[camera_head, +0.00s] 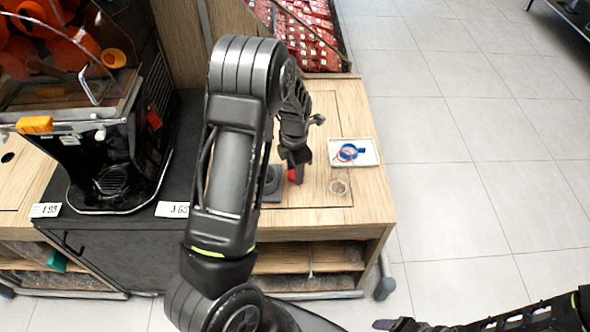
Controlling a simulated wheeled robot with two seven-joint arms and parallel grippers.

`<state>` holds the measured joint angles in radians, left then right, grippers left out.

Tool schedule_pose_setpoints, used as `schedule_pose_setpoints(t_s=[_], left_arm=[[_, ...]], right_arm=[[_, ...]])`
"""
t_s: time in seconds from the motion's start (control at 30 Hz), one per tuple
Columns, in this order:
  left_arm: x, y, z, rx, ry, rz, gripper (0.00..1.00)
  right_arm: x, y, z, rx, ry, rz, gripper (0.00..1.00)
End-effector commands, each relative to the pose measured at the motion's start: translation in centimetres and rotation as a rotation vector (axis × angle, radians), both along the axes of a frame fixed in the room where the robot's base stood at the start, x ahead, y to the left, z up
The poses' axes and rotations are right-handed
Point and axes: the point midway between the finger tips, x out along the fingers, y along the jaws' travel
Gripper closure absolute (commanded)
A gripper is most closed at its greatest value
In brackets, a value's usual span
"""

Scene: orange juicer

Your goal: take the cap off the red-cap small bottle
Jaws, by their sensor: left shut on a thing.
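A small red cap (292,175) shows at the fingertips of my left gripper (297,172), over the wooden counter (310,222). The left gripper is shut on the red cap and points down. The bottle body cannot be made out; the fingers and arm cover that spot. My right gripper (390,325) shows only in part at the bottom edge, far from the counter, and its opening cannot be told.
A dark grey block (271,187) stands just left of the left gripper. A small clear round container (339,187) and a white tray (370,150) with a blue-and-red item are to the right. The orange juicer (110,150) stands at left. Red packets (308,35) fill a bin behind.

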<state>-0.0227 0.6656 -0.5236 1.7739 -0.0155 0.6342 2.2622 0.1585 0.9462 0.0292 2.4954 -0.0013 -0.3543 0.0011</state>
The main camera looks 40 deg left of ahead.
Motion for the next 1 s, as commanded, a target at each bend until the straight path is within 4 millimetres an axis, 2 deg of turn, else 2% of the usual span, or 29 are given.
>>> schedule_pose_setpoints(t_s=[0.07, 0.1, 0.37, 0.6, 0.77, 0.87, 1.0], left_arm=[[0.0, 0.0, -0.3, 0.0, 0.0, 0.0, 1.0], [0.0, 0.0, -0.4, 0.0, 0.0, 0.0, 0.65], [0.0, 0.0, -0.3, 0.0, 0.0, 0.0, 0.44], [0.0, 0.0, -0.2, 0.0, 0.0, 0.0, 0.44], [0.0, 0.0, 0.5, 0.001, 0.0, -0.001, 0.44], [0.1, 0.0, 1.7, 0.001, -0.003, -0.002, 0.44], [0.1, -0.1, 4.3, 0.001, -0.004, -0.002, 0.44]], right_arm=[[0.0, 0.0, -0.2, 0.0, 0.0, 0.0, 0.29], [0.0, 0.0, -0.2, 0.0, 0.0, 0.0, 0.29], [0.0, 0.0, -0.2, 0.0, 0.0, 0.0, 0.29], [0.0, 0.0, -0.1, 0.0, 0.0, 0.0, 0.29], [0.0, 0.0, 0.0, 0.0, 0.0, 0.0, 0.29], [0.0, 0.0, 0.0, 0.0, 0.0, 0.0, 0.29], [0.0, 0.0, 0.0, 0.0, 0.0, 0.0, 0.29]])
